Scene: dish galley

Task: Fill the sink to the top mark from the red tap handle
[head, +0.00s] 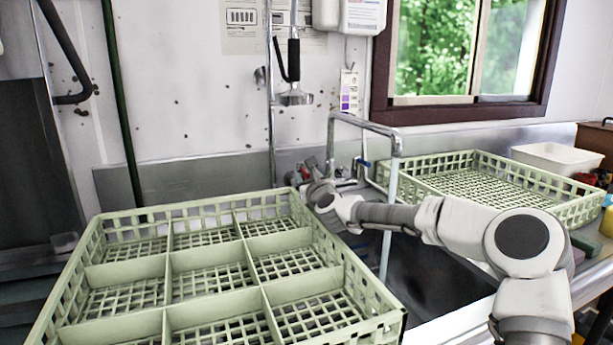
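The steel tap (362,124) arches over the sink, and a pale stream of water (389,215) runs straight down from its spout. The sink (435,285) is a dark basin, partly hidden by my arm and the near rack. I cannot make out its water level or any top mark. My gripper (305,174) is behind the near rack at the left of the tap base. A small red part (311,162), apparently the red tap handle, shows right at the gripper. I cannot tell whether the fingers touch it. A blue handle (364,163) is to the right.
A large green divided rack (365,328) fills the front left, close to my arm. Another green rack (560,209) stands right of the sink, with a white tub (556,157) behind it. A spray hose head (295,97) hangs above the tap area.

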